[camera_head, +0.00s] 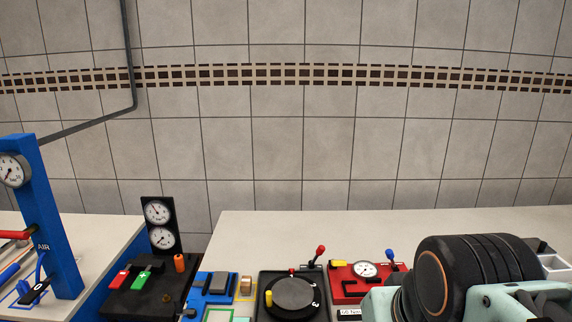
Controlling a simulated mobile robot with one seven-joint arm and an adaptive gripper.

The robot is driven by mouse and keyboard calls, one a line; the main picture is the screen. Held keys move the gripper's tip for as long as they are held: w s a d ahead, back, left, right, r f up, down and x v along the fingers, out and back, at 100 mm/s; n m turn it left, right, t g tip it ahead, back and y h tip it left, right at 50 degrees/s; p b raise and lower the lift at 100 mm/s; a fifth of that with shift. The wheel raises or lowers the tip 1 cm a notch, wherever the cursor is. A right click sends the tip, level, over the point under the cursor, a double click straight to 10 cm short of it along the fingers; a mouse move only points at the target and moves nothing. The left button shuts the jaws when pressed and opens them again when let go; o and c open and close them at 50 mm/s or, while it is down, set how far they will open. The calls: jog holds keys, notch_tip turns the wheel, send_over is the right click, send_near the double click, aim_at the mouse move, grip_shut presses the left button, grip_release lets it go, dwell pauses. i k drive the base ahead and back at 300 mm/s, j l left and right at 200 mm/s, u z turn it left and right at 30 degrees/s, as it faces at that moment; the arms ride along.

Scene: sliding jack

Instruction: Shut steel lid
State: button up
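A round dark grey disc (295,292) lies flat on a black square unit at the bottom centre of the head view. It has a yellow knob (268,298) at its left edge and small white marks at its right rim. It may be the steel lid, but I cannot tell for sure, nor whether it is open or shut. The unit's front edge is cut off by the frame. My gripper is not in view. Part of my arm, in pale green and black, fills the lower right and hides what lies behind it.
A red unit (350,293) with a gauge stands right of the disc, with red-tipped and blue-tipped levers near it. A blue unit (215,287) stands left. A black gauge panel (160,228) and a blue post (52,220) stand further left. The back of the light bench (300,228) is clear.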

aim_at(540, 247)
jog(key=z, duration=1.5)
jog(key=u, duration=0.3)
jog(key=i+l+u, duration=0.2)
jog(key=u, duration=0.2)
jog(key=i+l+u, duration=0.15)
jog(key=l+u, duration=0.2)
jog(key=i+l+u, duration=0.1)
jog(key=l, duration=0.25)
jog(key=i+l+u, duration=0.1)
jog(key=l, duration=0.25)
jog(key=i+l+u, duration=0.15)
jog(key=l, duration=0.25)
jog(key=i+l+u, duration=0.1)
jog(key=l, duration=0.3)
jog(key=i, duration=0.1)
